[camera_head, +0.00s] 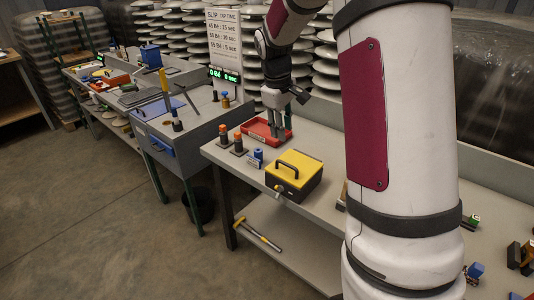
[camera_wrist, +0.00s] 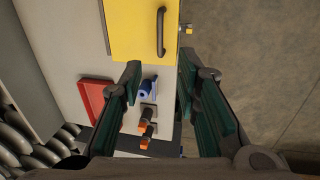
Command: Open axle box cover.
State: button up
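The axle box (camera_head: 288,189) is a dark box with a yellow cover (camera_head: 300,163) and a dark bar handle (camera_head: 287,167) on top. The cover lies flat and shut on the box. In the wrist view the yellow cover (camera_wrist: 138,30) fills the top middle, its handle (camera_wrist: 161,32) near the right edge, with a small brass-coloured fitting (camera_wrist: 186,29) beyond that edge. My gripper (camera_head: 277,136) points down behind the box in the head view, apart from it. In the wrist view my gripper (camera_wrist: 158,75) has its two fingers wide apart with nothing between them.
A red tray (camera_head: 257,133), a small blue part (camera_head: 257,155) and two orange-topped parts (camera_head: 238,140) stand near the box on the grey bench (camera_head: 218,152). A yellow-handled hammer (camera_head: 258,233) lies on the lower shelf. Stacked insulators (camera_head: 180,30) stand behind.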

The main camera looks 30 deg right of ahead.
aim_at(286, 165)
jog(key=f, duration=0.4)
jog(key=d+f, duration=0.1)
jog(key=f, duration=0.4)
jog(key=w+d+f, duration=0.1)
jog(key=f, duration=0.3)
jog(key=shift+d+f+p, duration=0.25)
jog(key=shift+p, duration=0.05)
grip_shut()
